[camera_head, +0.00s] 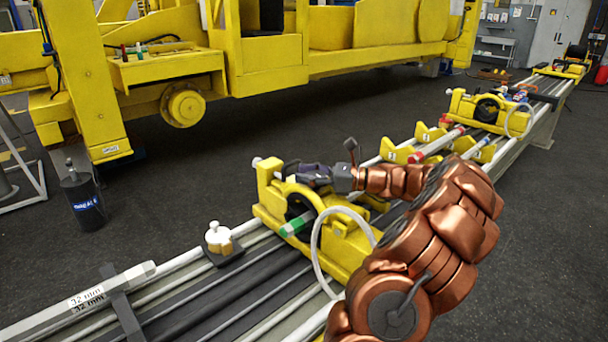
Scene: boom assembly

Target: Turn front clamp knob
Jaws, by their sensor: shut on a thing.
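The front clamp (268,188) is a yellow block on the rail assembly in the middle of the view. A rod with a green band (297,224) passes through its opening. My gripper (292,172) reaches in from the right and is at the top of the clamp. It is shut on the clamp knob, which my fingers hide almost wholly. I cannot tell the knob's angle. A small pale pin end (257,161) shows at the clamp's top left.
A white hose loop (316,240) hangs in front of the clamp, close to my arm. A white-and-gold knobbed part (218,238) stands on the rails to the left. A second yellow clamp (488,108) is farther back.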

